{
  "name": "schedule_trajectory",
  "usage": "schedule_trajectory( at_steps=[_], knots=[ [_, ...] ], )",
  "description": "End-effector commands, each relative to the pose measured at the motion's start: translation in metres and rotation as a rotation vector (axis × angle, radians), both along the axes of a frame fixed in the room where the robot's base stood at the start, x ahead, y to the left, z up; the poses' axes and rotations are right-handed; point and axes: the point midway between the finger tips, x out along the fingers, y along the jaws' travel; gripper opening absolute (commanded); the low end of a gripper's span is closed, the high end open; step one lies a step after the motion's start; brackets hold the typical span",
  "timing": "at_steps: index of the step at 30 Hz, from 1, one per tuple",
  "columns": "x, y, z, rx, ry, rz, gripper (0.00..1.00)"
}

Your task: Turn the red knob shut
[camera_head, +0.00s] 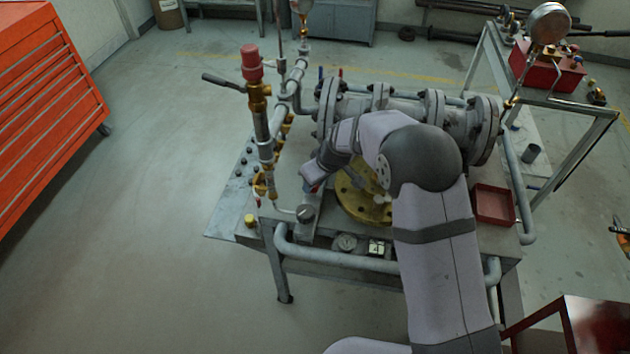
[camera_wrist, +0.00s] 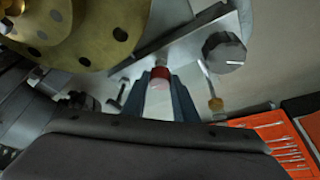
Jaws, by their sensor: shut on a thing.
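The red knob (camera_wrist: 159,73) shows in the wrist view on a grey metal plate, between the two blue fingers of my gripper (camera_wrist: 160,80). The fingers are shut on the knob from both sides. In the head view my gripper (camera_head: 311,186) reaches down at the left of the yellow flange, with a small bit of red showing at its tip. My wrist hides most of the knob there, and its turn angle cannot be told.
A yellow flange (camera_head: 357,205) lies right of my gripper. A red-capped upright pipe (camera_head: 252,65) stands left, a red tray (camera_head: 494,204) right. The left floor is clear.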

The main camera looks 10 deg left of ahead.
Motion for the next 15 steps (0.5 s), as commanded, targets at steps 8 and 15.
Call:
schedule_trajectory(
  at_steps=[8, 15],
  knots=[
    [-0.0004, 0.0007, 0.0011, 0.000, 0.000, -0.086, 0.04],
    [-0.0002, 0.0007, 0.0005, 0.001, 0.001, -0.099, 0.04]
  ],
)
